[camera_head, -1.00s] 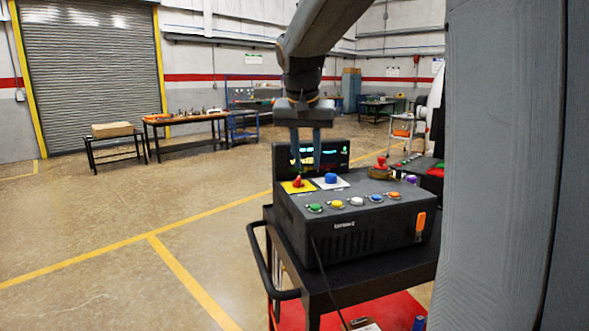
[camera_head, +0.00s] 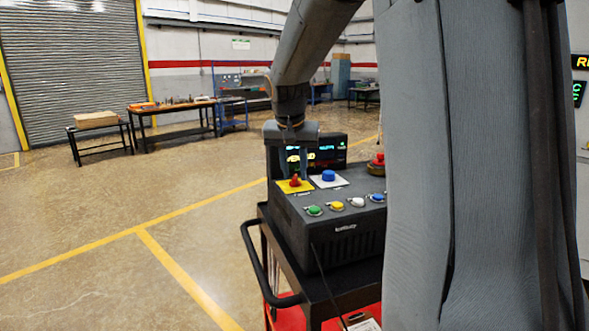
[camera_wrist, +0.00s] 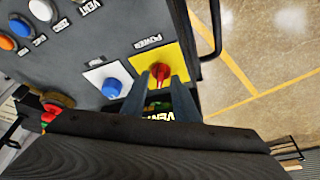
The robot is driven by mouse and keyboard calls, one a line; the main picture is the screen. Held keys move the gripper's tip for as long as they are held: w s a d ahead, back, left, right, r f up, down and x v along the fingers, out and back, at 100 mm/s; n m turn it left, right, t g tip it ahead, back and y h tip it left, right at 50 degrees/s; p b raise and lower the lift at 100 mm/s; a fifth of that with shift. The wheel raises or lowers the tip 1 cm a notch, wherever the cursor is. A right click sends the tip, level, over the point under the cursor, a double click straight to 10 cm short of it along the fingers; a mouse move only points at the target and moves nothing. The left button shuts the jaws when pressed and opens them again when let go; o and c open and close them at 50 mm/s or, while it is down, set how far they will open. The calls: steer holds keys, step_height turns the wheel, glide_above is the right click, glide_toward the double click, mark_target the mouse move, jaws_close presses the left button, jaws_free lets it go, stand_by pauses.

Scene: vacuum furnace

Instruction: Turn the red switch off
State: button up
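The red switch (camera_head: 295,181) is a knob on a yellow plate (camera_head: 283,187) at the left of the dark control box (camera_head: 325,245). In the wrist view the red switch (camera_wrist: 160,72) sits on its yellow plate (camera_wrist: 174,57) below the label POWER. My gripper (camera_head: 293,174) points down just above the switch. In the wrist view my gripper (camera_wrist: 161,80) has its two fingers apart, with the red knob showing between their tips. I cannot tell whether the fingers touch the knob.
A blue knob (camera_wrist: 112,87) on a white plate is close beside the switch. A row of coloured buttons, including a green one (camera_head: 314,211), lines the box front. A red mushroom button (camera_head: 378,160) and a lit screen (camera_head: 318,152) stand behind. The box rests on a cart with a handle (camera_head: 262,275).

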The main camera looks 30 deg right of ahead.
steer(key=shift+w+f, duration=0.1)
steer(key=shift+f, duration=0.15)
jaws_close()
